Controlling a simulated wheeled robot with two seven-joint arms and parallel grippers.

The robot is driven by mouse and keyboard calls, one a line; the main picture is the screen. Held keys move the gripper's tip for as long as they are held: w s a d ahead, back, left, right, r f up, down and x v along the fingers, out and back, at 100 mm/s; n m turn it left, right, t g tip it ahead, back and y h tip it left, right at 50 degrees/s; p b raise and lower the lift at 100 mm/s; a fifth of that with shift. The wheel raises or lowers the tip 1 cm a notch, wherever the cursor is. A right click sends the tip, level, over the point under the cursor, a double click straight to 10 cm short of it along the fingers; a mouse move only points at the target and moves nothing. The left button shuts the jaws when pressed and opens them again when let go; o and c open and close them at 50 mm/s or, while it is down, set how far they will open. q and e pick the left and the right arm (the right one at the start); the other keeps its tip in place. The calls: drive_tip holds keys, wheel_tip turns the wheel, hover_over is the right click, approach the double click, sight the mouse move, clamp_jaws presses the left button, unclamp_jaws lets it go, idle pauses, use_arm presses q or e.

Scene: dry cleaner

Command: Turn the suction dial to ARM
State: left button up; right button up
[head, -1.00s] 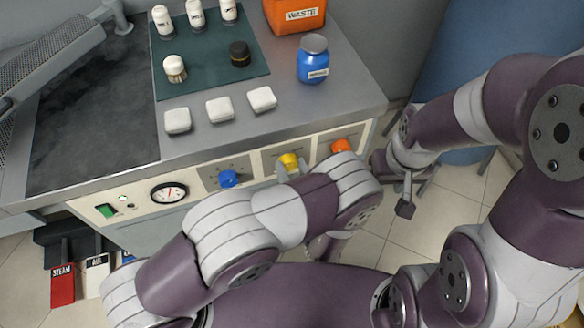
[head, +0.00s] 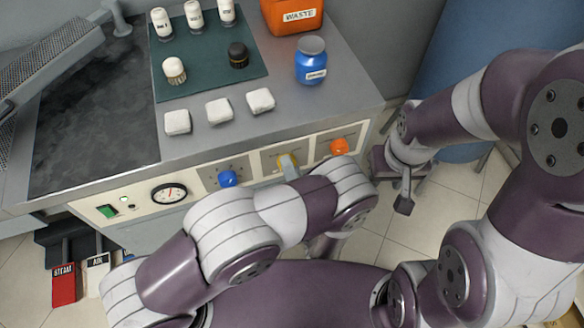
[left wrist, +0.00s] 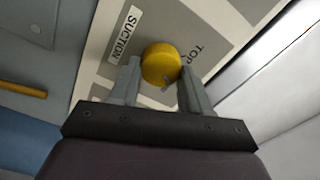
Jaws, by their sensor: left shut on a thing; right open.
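The yellow suction dial (head: 284,160) is on the front panel of the cabinet, between a blue dial and an orange dial. In the left wrist view, the yellow dial (left wrist: 160,63) sits between the fingers of my left gripper (left wrist: 158,84), beside the labels SUCTION (left wrist: 124,34) and TOP. My left gripper (head: 289,168) is shut on the dial; my left wrist hides part of the panel below it. The dial's pointer and the ARM mark cannot be made out. My right gripper (head: 404,198) is open and empty, right of the cabinet and away from it.
The blue dial (head: 228,179) and orange dial (head: 339,147) flank the yellow one closely. A gauge (head: 169,194) and green switch (head: 107,211) are further left. Bottles, brushes and white pads (head: 219,110) stand on the worktop. Pedals (head: 64,285) are on the floor at left.

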use_arm(q)
drive_tip(key=shift+f+m, duration=0.1)
drive_tip(key=shift+m, duration=2.1)
use_arm(e)
drive_tip(key=shift+r, duration=0.15)
use_arm(q)
drive_tip(key=o, duration=1)
